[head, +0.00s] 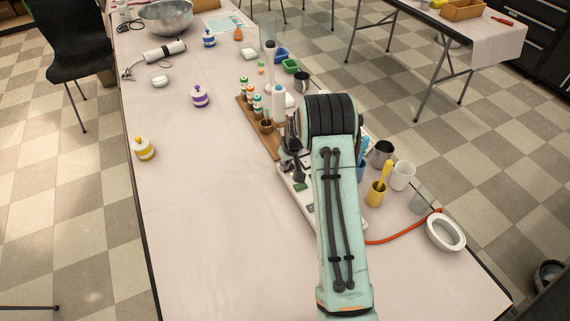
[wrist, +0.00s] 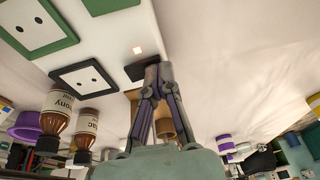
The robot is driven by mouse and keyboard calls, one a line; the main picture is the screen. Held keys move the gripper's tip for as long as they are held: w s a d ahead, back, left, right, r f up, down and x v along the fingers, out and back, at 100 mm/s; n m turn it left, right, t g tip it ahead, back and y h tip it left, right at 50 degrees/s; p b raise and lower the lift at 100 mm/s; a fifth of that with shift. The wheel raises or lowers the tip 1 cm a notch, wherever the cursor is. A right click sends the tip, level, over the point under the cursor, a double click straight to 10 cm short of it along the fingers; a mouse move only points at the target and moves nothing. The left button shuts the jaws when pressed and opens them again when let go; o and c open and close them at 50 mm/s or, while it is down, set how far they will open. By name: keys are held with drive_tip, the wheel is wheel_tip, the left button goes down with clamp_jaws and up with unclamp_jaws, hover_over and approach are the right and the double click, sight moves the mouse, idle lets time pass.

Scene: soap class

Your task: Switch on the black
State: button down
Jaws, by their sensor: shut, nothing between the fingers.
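A white panel (wrist: 115,40) fills the upper left of the wrist view. It carries a black-framed socket plate (wrist: 84,79) with a white face and two dark holes.
Green-framed plates (wrist: 40,28) share the panel. Brown bottles (wrist: 57,110) stand close by on a wooden board (head: 262,140). Cups (head: 402,175), an orange cord (head: 392,239) and a white ring (head: 446,232) lie right of my arm. The table's left side is mostly clear.

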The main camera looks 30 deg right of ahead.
drive_tip(key=shift+d+r, duration=0.2)
drive_tip(key=shift+d, duration=0.55)
drive_tip(key=shift+r, duration=0.35)
drive_tip(key=w+a+v, duration=0.1)
drive_tip(key=a+v, duration=0.2)
drive_tip(key=v, duration=1)
drive_tip(key=shift+r, duration=0.1)
